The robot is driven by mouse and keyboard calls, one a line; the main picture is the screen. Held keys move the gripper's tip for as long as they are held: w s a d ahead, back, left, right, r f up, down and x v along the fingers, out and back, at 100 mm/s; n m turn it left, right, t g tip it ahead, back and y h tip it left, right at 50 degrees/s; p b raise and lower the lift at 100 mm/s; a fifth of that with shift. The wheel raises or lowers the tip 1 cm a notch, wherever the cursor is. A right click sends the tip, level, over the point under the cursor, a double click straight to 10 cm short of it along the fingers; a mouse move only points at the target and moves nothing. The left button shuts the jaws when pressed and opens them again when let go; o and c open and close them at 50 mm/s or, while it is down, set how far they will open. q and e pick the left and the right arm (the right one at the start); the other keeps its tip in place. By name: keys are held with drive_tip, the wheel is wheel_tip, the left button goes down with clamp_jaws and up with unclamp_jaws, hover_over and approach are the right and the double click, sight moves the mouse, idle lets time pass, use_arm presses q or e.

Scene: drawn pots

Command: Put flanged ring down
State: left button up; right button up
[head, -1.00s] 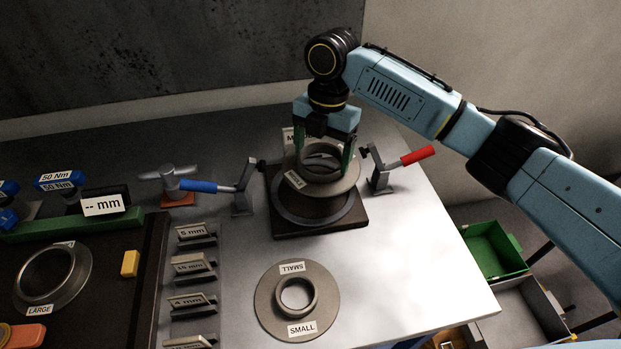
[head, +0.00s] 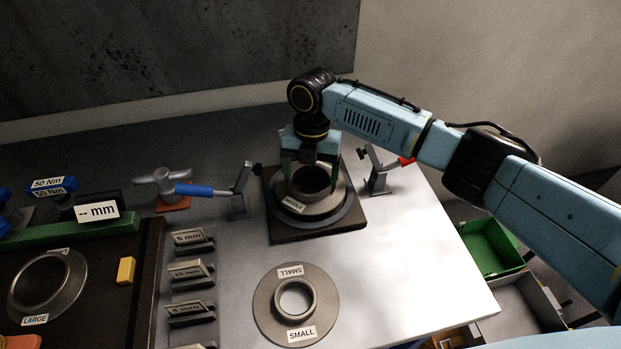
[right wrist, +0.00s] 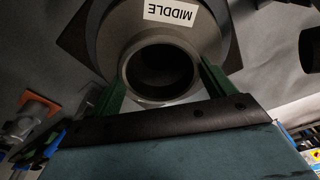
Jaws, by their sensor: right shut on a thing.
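The grey flanged ring (head: 322,204), labelled MIDDLE, is at the dark square fixture (head: 291,235) between two toggle clamps. It also shows in the right wrist view (right wrist: 205,30), with its raised collar between the green fingers. My right gripper (head: 311,186) points down and is shut on the collar. The flange lies over the fixture's round seat and looks level; I cannot tell whether it touches. A ring labelled SMALL (head: 270,313) lies flat on the table in front. A ring labelled LARGE (head: 70,290) lies at the left. My left gripper is not in view.
A blue-handled clamp (head: 198,190) stands left of the fixture and a red-handled clamp (head: 378,180) stands right of it. Several labelled grey blocks (head: 190,272) stand in a column at the left. The table's right front is clear.

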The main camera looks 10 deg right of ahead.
drive_tip(key=shift+w+f, duration=0.1)
drive_tip(key=shift+f, duration=0.9)
drive_tip(key=shift+f, duration=0.1)
drive_tip(key=o, duration=1.5)
drive_tip(key=r, duration=0.8)
drive_tip(key=w+r, duration=0.1)
drive_tip(key=r, duration=0.3)
drive_tip(key=shift+w+d, duration=0.1)
drive_tip(key=shift+d, duration=0.15)
